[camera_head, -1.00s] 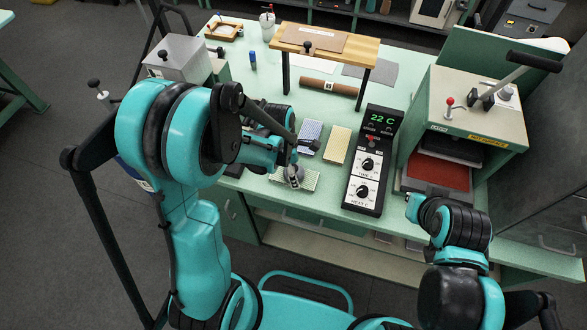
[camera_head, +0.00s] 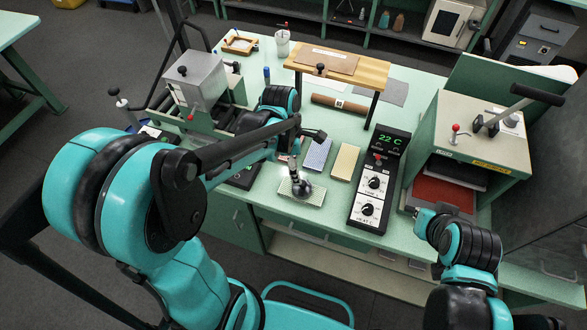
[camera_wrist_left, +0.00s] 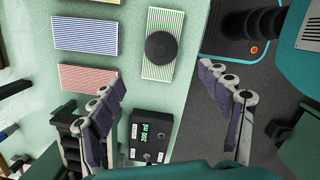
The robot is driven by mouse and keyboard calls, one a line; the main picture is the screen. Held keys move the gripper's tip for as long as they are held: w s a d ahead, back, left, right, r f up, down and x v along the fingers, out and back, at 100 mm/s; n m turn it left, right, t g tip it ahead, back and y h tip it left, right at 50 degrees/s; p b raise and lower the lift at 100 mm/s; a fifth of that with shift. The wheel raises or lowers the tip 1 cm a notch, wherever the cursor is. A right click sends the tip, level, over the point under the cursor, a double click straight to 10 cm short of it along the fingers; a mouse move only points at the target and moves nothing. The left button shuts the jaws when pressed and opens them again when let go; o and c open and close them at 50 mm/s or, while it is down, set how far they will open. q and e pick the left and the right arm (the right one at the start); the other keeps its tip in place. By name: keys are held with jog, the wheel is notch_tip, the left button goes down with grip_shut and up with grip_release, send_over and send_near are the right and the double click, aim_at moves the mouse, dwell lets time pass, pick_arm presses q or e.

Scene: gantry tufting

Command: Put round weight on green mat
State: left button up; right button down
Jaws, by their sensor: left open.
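The green mat (camera_wrist_left: 150,70) is a striped rectangle on the pale green bench in the left wrist view. In the head view the dark weight (camera_head: 303,190) shows on the mat (camera_head: 286,187) near the bench's front edge. My left gripper (camera_wrist_left: 168,98) is open and empty, its fingers spread wide, apart from the weight. In the head view the left gripper (camera_head: 296,165) is just above and behind the weight, partly hidden by its arm.
Blue (camera_wrist_left: 85,35) and red (camera_wrist_left: 88,78) striped mats lie beside the green one; a yellow mat (camera_head: 345,162) is further right. A black control box (camera_head: 372,185) reading 22 C and a press (camera_head: 470,135) stand right. A wooden shelf (camera_head: 337,70) stands behind.

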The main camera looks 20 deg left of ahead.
pick_arm(q)
jog(key=s+a+r+m+t+y, duration=0.1)
jog(key=s+r+m+t, duration=0.5)
jog(key=m, duration=1.5)
jog(key=s+a+r, duration=0.1)
jog(key=s+r, duration=0.1)
jog(key=s, duration=0.1)
jog(key=shift+s+a+r+m+t+y, duration=0.3)
jog(key=shift+a+r+m, duration=0.05)
jog(key=shift+a+m, duration=0.05)
notch_tip(320, 180, down, 11)
jog(key=b, duration=1)
jog(key=shift+r, duration=0.2)
